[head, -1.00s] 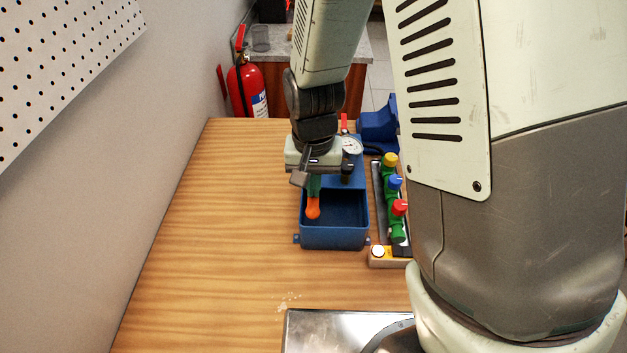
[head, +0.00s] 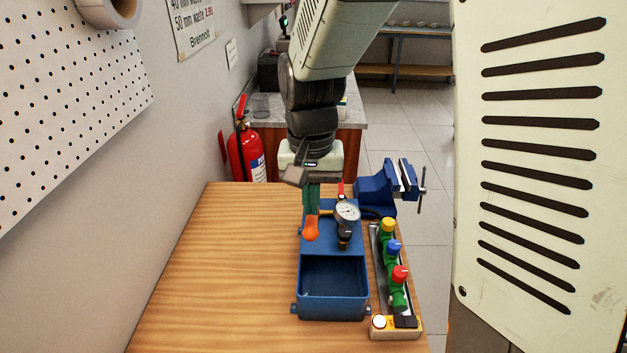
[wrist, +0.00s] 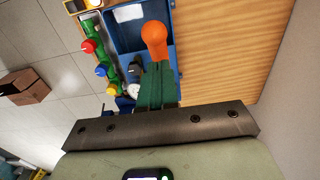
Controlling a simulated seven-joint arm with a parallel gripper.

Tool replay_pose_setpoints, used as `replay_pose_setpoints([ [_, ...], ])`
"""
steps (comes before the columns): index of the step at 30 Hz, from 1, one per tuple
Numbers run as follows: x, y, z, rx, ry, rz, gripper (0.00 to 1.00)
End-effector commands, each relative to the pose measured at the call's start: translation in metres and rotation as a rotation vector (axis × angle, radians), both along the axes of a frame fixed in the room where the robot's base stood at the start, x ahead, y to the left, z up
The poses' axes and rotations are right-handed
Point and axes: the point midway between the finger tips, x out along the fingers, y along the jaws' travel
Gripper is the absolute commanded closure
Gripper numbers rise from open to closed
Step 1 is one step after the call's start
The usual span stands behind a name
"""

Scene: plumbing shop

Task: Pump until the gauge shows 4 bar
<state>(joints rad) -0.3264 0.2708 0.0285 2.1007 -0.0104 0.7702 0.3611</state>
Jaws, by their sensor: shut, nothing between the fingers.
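The blue test pump (head: 350,312) stands on the wooden bench, its open tank towards me. Its round white gauge (head: 347,211) sits on the rear part; the needle is too small to read. The orange grip (head: 311,229) shows over the rear part of the pump, left of the gauge, and in the wrist view (wrist: 155,36) just beyond my fingers. My gripper (head: 311,211) is shut and empty, its green fingers pointing down right at the orange grip. I cannot tell whether they touch it.
A manifold with yellow, blue and red valve knobs (head: 394,248) stands close to the pump's right, with a white button (head: 379,321) at its near end. A blue vise (head: 380,190) is behind right. The bench (head: 225,270) is clear to the left.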

Motion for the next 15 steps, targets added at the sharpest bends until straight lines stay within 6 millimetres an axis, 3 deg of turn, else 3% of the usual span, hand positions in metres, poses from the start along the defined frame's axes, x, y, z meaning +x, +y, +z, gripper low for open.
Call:
replay_pose_setpoints([
  [15,-0.005,0.000,-0.029,-0.001,0.002,0.000,1.00],
])
